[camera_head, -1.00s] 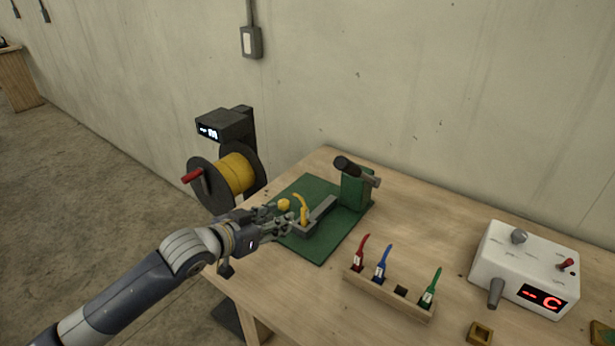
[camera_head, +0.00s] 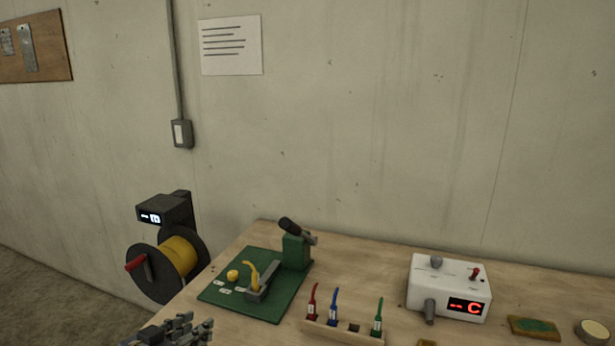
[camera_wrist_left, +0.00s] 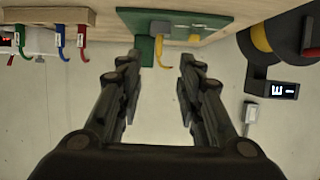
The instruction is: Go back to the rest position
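My left gripper (camera_head: 178,331) shows at the bottom left edge of the head view, below and left of the green board (camera_head: 222,294). In the left wrist view its two fingers (camera_wrist_left: 158,88) are spread apart with nothing between them. A yellow curved piece (camera_head: 252,276) stands in the grey holder (camera_head: 264,290) on the board, apart from the gripper. It also shows in the left wrist view (camera_wrist_left: 159,50), beyond the fingertips. My right gripper is not in view.
A wooden rack (camera_head: 345,333) holds red, blue and green pieces. A white box (camera_head: 448,286) with a red display stands to its right. A yellow spool (camera_head: 180,257) hangs beside the table's left edge, below a small display unit (camera_head: 165,212). A concrete wall is behind.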

